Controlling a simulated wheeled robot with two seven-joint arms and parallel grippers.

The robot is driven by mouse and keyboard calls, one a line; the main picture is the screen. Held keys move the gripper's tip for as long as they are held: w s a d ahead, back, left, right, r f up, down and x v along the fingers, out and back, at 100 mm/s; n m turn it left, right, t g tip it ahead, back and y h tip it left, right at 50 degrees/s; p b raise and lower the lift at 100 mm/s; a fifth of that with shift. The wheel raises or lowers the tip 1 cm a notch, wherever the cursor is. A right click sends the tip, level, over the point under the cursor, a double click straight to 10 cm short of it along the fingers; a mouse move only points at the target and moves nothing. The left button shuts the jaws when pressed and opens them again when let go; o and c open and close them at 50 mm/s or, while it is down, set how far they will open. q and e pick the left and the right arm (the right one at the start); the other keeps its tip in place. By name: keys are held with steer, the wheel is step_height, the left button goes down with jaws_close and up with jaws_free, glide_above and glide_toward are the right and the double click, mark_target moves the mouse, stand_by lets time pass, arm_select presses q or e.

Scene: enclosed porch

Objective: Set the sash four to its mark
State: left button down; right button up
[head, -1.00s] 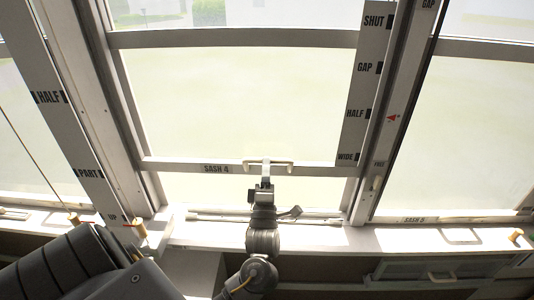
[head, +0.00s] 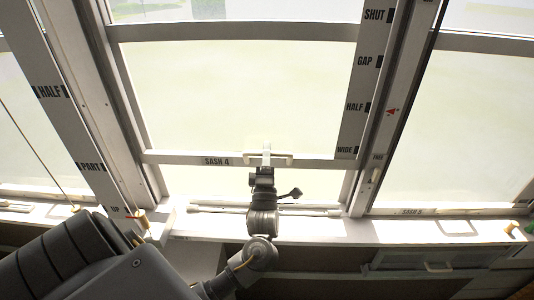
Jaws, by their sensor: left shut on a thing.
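Sash 4 (head: 190,159) is the middle window. Its labelled bottom rail stands above the sill, with an open strip below it. A pale bar handle (head: 284,161) is on the rail. My left gripper (head: 267,154) is shut on this handle from below and hides its middle. A scale strip (head: 362,85) at the right reads SHUT, GAP, HALF and WIDE from top to bottom. The rail is slightly below the WIDE line. A small red triangle (head: 391,112) is on the post right of the strip, about level with HALF. My right gripper is not in view.
A pale rod (head: 218,209) lies along the sill below the sash. Sash 5 (head: 411,212), with its own handle, is at the right. Another strip (head: 47,125) with HALF and PART is at the left. A cord with a wooden knob (head: 76,209) hangs there.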

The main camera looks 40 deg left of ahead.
arm_select(q)
step_height(320, 180, down, 18)
steer(key=b, duration=1.7)
steer(key=c, duration=1.7)
jaws_free()
steer(key=shift+f, duration=0.1)
